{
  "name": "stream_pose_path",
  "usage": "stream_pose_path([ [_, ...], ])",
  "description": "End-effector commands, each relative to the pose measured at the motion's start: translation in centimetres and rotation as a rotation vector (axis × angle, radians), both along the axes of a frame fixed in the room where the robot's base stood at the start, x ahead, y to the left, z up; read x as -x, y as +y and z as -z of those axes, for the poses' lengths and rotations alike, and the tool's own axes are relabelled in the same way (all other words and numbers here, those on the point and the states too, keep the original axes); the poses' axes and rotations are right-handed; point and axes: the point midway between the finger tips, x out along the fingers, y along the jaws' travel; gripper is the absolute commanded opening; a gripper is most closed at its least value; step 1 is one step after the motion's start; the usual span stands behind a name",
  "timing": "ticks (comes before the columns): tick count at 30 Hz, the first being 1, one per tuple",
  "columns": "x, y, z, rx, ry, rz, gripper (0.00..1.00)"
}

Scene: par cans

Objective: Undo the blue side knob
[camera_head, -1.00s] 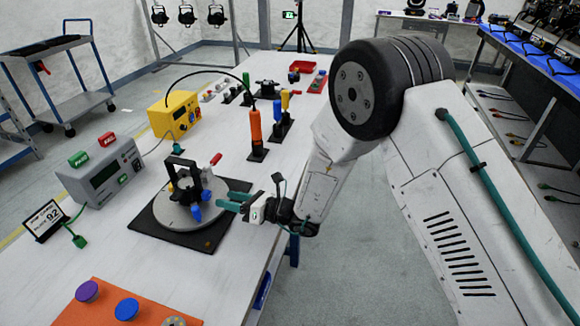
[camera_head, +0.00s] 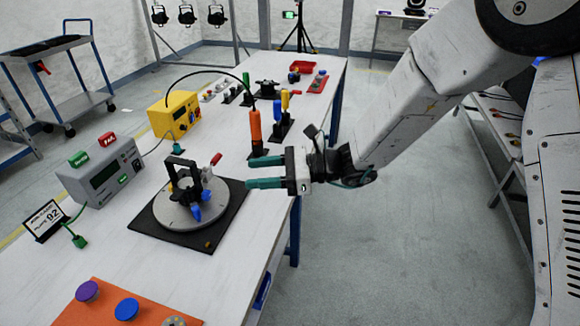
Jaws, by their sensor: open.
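A black yoke-shaped fixture (camera_head: 181,176) stands on a round grey turntable (camera_head: 168,214), which sits on a black square base (camera_head: 150,236). Two small blue knob-like parts show low on the fixture's right side, an upper one (camera_head: 206,195) and a lower one (camera_head: 196,212). I cannot tell which is the side knob. My gripper (camera_head: 249,173) is open and empty, its two teal fingers pointing left. It is to the right of the fixture and apart from the blue parts, near the right edge of the table.
A red-tipped lever (camera_head: 216,159) rises behind the turntable. An orange-handled tool (camera_head: 255,127) stands behind my gripper. A grey meter box (camera_head: 103,170) and yellow box (camera_head: 175,115) are at left. An orange mat (camera_head: 100,318) at front holds a purple knob (camera_head: 87,291) and blue knob (camera_head: 126,309).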

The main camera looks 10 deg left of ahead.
Motion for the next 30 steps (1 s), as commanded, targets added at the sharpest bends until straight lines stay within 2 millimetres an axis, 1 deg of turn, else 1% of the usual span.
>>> stream_pose_path([
  [1,0.3,-0.7,-0.9,0.004,-0.032,-0.016,0.50],
  [6,1.6,-2.9,-3.0,0.032,-0.136,-0.079,0.50],
  [9,2.4,-4.3,-4.1,0.049,-0.196,-0.114,0.50],
  [15,3.6,-6.4,-5.4,0.079,-0.283,-0.166,0.50],
  [21,4.1,-7.2,-5.8,0.093,-0.319,-0.191,0.50],
  [30,4.2,-7.3,-5.8,0.093,-0.322,-0.193,0.50],
])
